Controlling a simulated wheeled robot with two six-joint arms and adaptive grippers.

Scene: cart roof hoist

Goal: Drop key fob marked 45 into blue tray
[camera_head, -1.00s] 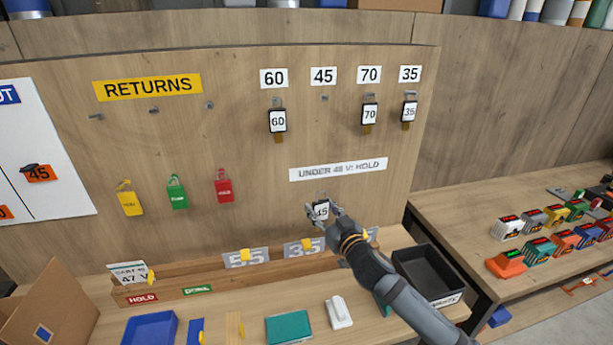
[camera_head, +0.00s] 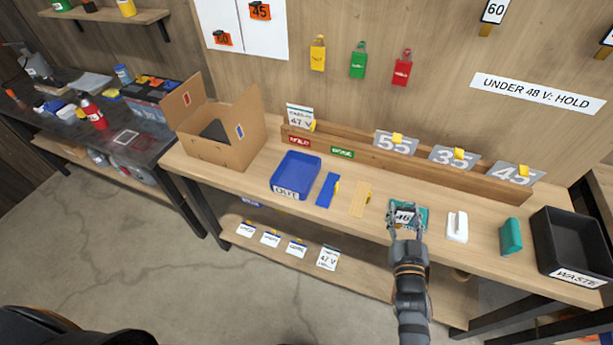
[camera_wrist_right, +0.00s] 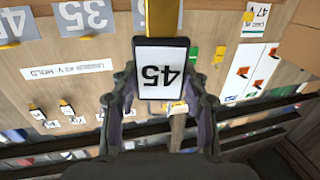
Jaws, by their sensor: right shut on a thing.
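The key fob marked 45 (camera_wrist_right: 163,72) is dark-edged with a white face and a brass-coloured end. It is held between the fingers of my right gripper (camera_wrist_right: 161,95), which is shut on it. In the head view my right gripper (camera_head: 405,222) and the fob (camera_head: 404,216) are over the teal pad on the bench, right of the blue tray. My left gripper is not in view.
Between the tray and my gripper lie a blue piece (camera_head: 326,190) and a wooden piece (camera_head: 360,199). A cardboard box (camera_head: 215,150) stands left of the tray. A wooden rack with number plates (camera_head: 395,143) runs behind. A black WASTE bin (camera_head: 575,245) is at right.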

